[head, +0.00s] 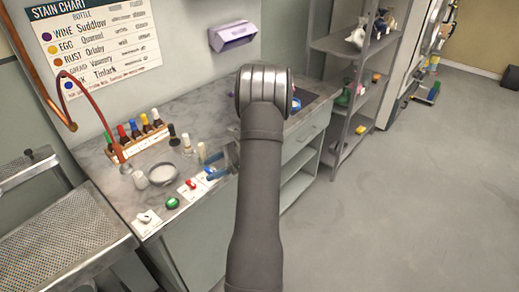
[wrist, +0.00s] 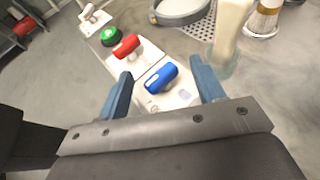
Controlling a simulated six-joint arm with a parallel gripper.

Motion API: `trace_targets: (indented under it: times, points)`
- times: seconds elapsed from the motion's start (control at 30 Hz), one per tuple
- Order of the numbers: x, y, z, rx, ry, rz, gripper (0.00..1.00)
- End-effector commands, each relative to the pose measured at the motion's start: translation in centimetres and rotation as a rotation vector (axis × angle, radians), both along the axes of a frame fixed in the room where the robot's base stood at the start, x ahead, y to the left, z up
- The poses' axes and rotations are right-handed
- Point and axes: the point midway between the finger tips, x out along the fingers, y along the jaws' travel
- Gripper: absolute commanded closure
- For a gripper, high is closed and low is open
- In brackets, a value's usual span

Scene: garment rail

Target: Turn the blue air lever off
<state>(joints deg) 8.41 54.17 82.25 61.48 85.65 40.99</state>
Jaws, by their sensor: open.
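The blue lever (wrist: 161,78) sits on a white plate (wrist: 178,99) in the wrist view. My gripper (wrist: 160,68) is open, with one blue finger to the left of the lever and the other to its right. The lever lies between the fingers in the picture, and I see no contact. In the head view my gripper (head: 222,168) is low over the counter's front edge, partly hidden by my arm. The blue lever is hard to separate from the blue fingers there.
A red lever (wrist: 126,45), a green button (wrist: 110,36) and a white switch (wrist: 93,16) stand in line beyond it. A pale bottle (wrist: 230,35) stands close to the right finger. A round dish (head: 163,174) and a rack of bottles (head: 137,136) are on the counter.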

Motion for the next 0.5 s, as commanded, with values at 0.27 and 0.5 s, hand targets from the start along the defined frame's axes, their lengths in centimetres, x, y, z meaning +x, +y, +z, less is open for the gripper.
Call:
trace_targets:
  times: [0.27, 0.5]
  points:
    - [0.1, -3.1, 1.3, 0.000, -0.002, -0.123, 0.38]
    - [0.4, -7.6, 3.1, 0.001, -0.003, -0.120, 0.38]
